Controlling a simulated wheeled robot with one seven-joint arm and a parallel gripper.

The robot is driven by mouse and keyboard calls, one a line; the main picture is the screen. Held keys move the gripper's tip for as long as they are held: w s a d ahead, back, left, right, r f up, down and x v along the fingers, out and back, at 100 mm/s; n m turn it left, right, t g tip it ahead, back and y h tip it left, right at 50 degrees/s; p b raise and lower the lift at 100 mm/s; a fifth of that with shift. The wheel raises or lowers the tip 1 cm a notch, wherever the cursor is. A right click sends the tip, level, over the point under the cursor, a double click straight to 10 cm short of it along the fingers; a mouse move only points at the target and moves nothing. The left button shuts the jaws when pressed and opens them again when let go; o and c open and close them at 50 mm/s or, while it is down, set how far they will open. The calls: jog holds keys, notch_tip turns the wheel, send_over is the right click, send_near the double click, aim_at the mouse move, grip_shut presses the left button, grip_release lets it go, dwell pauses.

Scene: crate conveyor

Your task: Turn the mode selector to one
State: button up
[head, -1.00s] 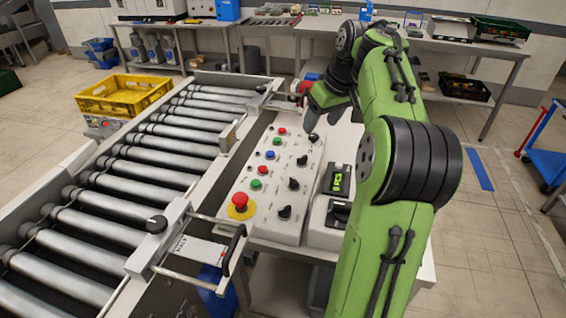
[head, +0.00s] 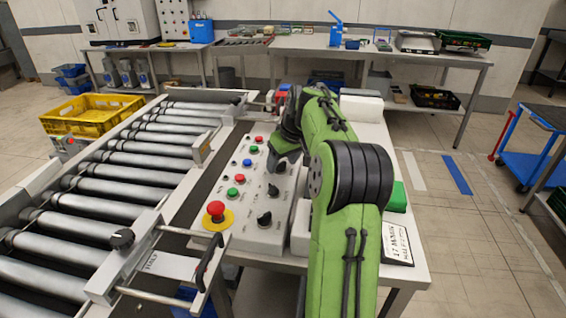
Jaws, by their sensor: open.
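The control panel (head: 249,205) is a sloped light-grey box beside the conveyor, with coloured buttons and a column of black rotary knobs. The near knob (head: 264,219) and the one behind it (head: 273,190) are in plain view. The knobs farther up the column are covered by my gripper. The labels are too small to read, so I cannot tell which knob is the mode selector. My gripper (head: 279,166) is open, pointing down close over the upper part of the knob column. Whether it touches a knob is hidden.
A red emergency-stop button (head: 216,210) on a yellow base stands at the panel's near end. The roller conveyor (head: 120,178) with a metal-handled gate runs along the left. A yellow crate (head: 88,115) stands beyond it. A green box (head: 396,197) and a printed card (head: 398,245) lie right of my arm.

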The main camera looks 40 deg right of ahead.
jog(key=shift+c, duration=0.4)
jog(key=c, duration=1)
jog(key=shift+o, duration=0.2)
jog(key=shift+r+m, duration=0.1)
jog(key=shift+m, duration=0.2)
jog(key=m+p, duration=0.1)
jog(key=m+h, duration=0.1)
jog(key=m, duration=0.1)
jog(key=shift+w+a+r+m+h+p, duration=0.1)
jog(key=shift+a+m+h+p, duration=0.2)
jog(key=shift+p, duration=0.1)
jog(key=m+p, duration=0.1)
jog(key=m, duration=0.1)
jog(key=m+g+h+p, duration=0.1)
jog(key=m+p, duration=0.1)
jog(key=shift+w+a+m+g, duration=0.15)
jog(key=shift+m+g, duration=0.15)
jog(key=m+g+p, duration=0.1)
jog(key=m+p, duration=0.1)
jog(key=m+h+p, duration=0.1)
jog(key=m+p, duration=0.1)
jog(key=m, duration=0.1)
jog(key=shift+w+g, duration=0.2)
jog(key=shift+g, duration=0.2)
jog(key=shift+w+m+g+p, duration=0.15)
jog(key=shift+m+g+p, duration=0.55)
jog(key=shift+m+p, duration=1.2)
jog(key=shift+m, duration=0.3)
